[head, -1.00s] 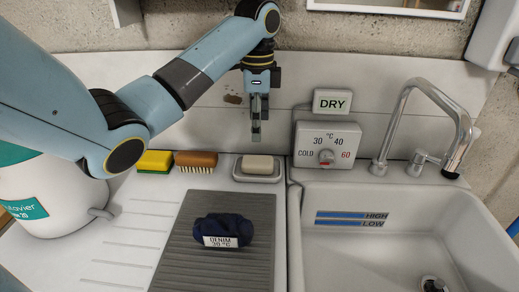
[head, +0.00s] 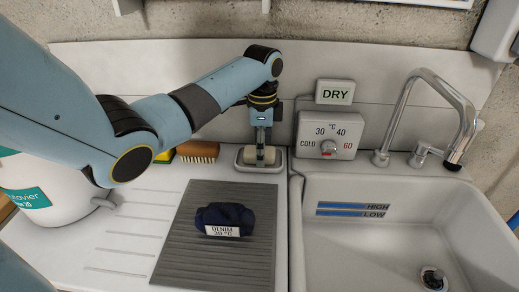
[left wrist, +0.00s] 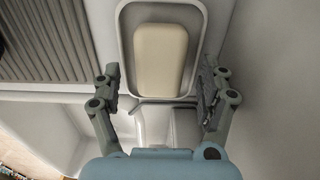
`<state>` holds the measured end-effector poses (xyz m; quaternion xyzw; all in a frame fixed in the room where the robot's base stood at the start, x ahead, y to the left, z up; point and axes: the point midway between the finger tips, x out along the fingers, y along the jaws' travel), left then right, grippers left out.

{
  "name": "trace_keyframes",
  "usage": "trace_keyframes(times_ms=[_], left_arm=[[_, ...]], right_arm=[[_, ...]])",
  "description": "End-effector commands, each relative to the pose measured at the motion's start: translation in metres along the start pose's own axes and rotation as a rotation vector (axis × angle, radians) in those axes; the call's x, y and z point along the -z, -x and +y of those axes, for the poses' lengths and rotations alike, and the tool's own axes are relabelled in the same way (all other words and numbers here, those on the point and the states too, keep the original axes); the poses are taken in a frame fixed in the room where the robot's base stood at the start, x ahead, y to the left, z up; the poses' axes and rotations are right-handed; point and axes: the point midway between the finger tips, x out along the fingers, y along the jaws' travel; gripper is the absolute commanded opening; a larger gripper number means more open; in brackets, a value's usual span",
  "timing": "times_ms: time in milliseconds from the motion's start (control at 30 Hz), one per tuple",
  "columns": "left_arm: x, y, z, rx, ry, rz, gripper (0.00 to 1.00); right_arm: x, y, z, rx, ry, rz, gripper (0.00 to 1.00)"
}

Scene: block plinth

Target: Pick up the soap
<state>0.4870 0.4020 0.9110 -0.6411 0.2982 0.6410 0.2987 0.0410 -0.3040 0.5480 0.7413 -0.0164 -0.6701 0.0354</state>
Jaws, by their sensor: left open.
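The soap is a cream bar (left wrist: 160,60) lying in a grey soap dish (left wrist: 122,70) in the left wrist view. In the head view the soap (head: 269,156) shows in part behind my left gripper, in its dish (head: 262,168) at the back of the drainboard. My left gripper (left wrist: 162,82) is open and points down over the dish, its fingers on either side of the soap. In the head view the left gripper (head: 264,155) partly hides the soap. I cannot tell whether the fingers touch it. My right gripper is not in view.
A brush (head: 198,152) stands left of the dish, with a yellow sponge (head: 165,157) beside it. A dark blue denim bundle (head: 224,217) lies on the ribbed grey mat (head: 205,262). The temperature dial box (head: 329,134), tap (head: 464,125) and sink (head: 390,250) are to the right.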

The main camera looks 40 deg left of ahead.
Motion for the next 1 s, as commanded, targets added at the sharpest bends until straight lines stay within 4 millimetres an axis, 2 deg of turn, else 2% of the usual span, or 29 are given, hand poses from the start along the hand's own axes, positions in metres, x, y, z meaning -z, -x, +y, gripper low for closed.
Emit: trace_keyframes(times_ms=[67,567,833,1000], left_arm=[[0.000,0.000,0.000,0.000,0.000,0.000,0.77],[0.000,0.000,0.000,-0.001,0.000,0.000,0.13],[0.000,0.002,0.000,0.000,0.000,0.000,0.13],[0.001,0.015,-0.001,0.002,0.000,0.002,0.13]], right_arm=[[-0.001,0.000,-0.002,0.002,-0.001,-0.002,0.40],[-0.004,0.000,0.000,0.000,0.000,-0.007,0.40],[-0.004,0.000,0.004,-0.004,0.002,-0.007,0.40],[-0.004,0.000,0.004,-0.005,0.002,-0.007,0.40]])
